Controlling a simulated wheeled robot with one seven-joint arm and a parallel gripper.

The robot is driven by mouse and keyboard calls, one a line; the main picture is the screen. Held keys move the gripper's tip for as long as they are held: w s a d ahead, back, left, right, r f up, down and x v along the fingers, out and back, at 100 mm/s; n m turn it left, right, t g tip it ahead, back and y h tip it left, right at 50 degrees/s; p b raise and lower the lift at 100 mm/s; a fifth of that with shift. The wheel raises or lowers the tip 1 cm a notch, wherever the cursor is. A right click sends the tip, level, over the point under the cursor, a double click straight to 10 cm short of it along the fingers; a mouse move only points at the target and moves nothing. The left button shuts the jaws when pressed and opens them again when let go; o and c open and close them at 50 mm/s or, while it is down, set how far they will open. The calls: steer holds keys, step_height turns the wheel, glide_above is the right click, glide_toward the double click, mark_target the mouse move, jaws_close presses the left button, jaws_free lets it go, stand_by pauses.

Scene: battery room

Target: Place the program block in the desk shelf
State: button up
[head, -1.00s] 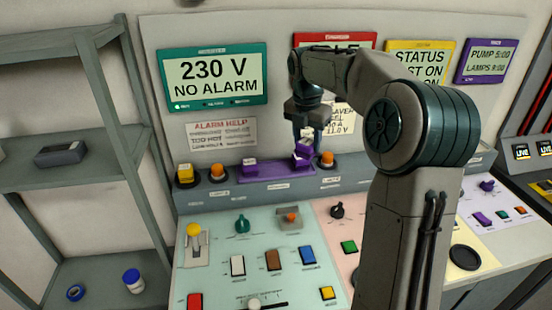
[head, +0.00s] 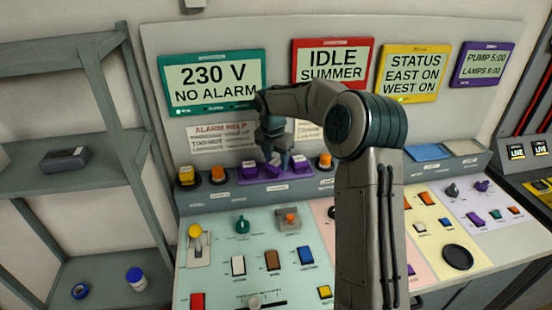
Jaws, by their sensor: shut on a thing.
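My gripper (head: 274,157) is over the purple holder (head: 262,182) on the ledge at the back of the desk. It is shut on a small purple block (head: 277,161), partly hidden by the fingers. The block is low between two other purple blocks, one on the left (head: 249,169) and one on the right (head: 299,163), which stand in the holder. Whether the held block touches the holder is hard to tell. The desk shelf appears to be this grey ledge (head: 345,178).
Orange (head: 218,173) and yellow (head: 185,174) buttons flank the holder on the left, and another orange button (head: 325,161) is on the right. Switches cover the sloping desk below. A grey rack (head: 75,180) stands at the left with a dark box (head: 66,159).

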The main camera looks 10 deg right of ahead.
steer(key=shift+f, duration=0.6)
steer(key=o, duration=1)
